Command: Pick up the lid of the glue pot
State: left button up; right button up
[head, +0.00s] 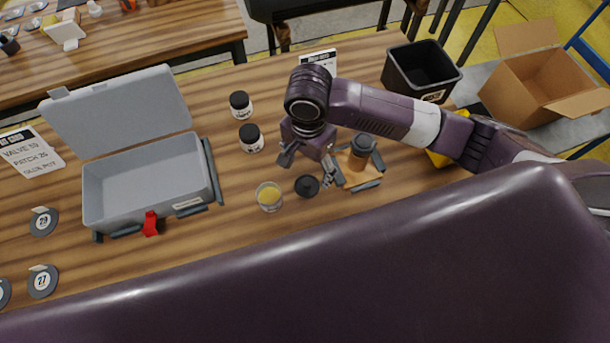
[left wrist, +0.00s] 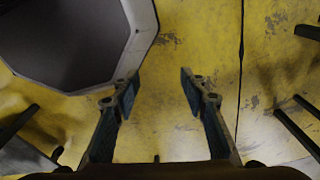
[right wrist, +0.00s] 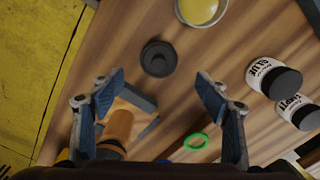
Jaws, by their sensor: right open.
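The black round lid (head: 307,186) lies flat on the wooden table beside an open pot with yellow contents (head: 269,196). In the right wrist view the lid (right wrist: 158,58) is ahead of the fingertips, with the yellow pot (right wrist: 202,10) beyond it. My right gripper (head: 308,168) is open and empty, just above and behind the lid in the head view. It also shows open in the right wrist view (right wrist: 160,88). My left gripper (left wrist: 161,79) is open and empty over the yellow floor, outside the head view.
Two white jars with black lids, one labelled GLUE (right wrist: 272,78), stand near the pot. A small board with a brown-and-dark object (head: 362,150) is right of the lid. A grey open case (head: 150,182) fills the left. A black bin (head: 422,70) stands at the back right.

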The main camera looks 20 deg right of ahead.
aim_at(308, 180)
jog(key=f, duration=0.2)
jog(key=f+p, duration=0.1)
jog(key=shift+s+d+f, duration=0.1)
jog(key=shift+s+f, duration=0.05)
jog(key=shift+s, duration=0.1)
notch_tip(308, 180, down, 2)
jog(key=shift+w+f, duration=0.15)
jog(key=shift+f, duration=0.4)
jog(key=c, duration=0.9)
jog(key=shift+c, duration=0.2)
pick_arm(q)
jog(key=s, duration=0.1)
jog(key=s+r, duration=0.1)
jog(key=s, duration=0.1)
jog(key=shift+s+a, duration=0.1)
pick_arm(e)
jog(key=shift+r, duration=0.1)
